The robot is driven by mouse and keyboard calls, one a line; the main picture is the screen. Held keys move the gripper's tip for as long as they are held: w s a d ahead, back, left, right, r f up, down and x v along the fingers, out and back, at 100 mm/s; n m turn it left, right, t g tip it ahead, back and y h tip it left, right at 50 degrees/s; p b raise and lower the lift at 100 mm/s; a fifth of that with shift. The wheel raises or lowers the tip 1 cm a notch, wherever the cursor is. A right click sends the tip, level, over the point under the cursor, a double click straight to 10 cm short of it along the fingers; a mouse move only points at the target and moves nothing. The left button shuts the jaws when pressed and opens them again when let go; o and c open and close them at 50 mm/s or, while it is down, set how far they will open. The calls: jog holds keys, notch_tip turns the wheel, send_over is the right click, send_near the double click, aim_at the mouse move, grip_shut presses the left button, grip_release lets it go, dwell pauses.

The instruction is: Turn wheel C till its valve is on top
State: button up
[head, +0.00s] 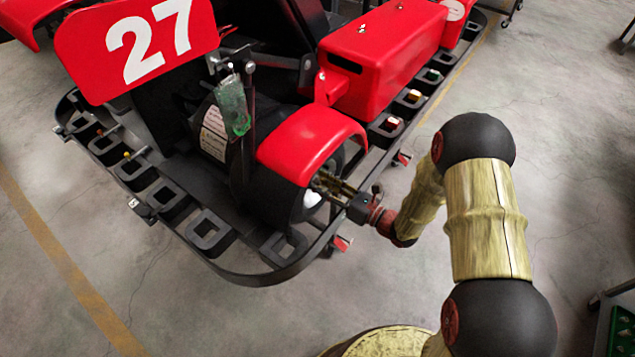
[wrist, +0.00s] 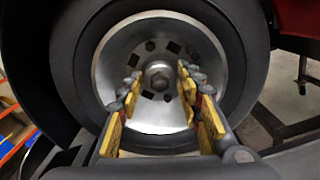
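One kart wheel with a black tyre and silver rim (head: 312,199) sits under a red fender (head: 313,143) at the kart's near corner. The wrist view shows this wheel (wrist: 165,37) face on, with a central hub nut and several dark holes around it. No letter shows on it, and I cannot make out a valve; my fingers hide part of the lower rim. My gripper (head: 326,184) is in front of the wheel. In the wrist view my gripper (wrist: 160,83) is open, its yellow-padded fingers either side of the hub nut. I cannot tell whether they touch the rim.
A green translucent item (head: 232,104) hangs near the wheel. A rack with green trays (head: 622,332) is at lower right. The concrete floor between is clear.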

jog(key=shift+x, duration=0.8)
jog(key=c, duration=0.3)
grip_shut()
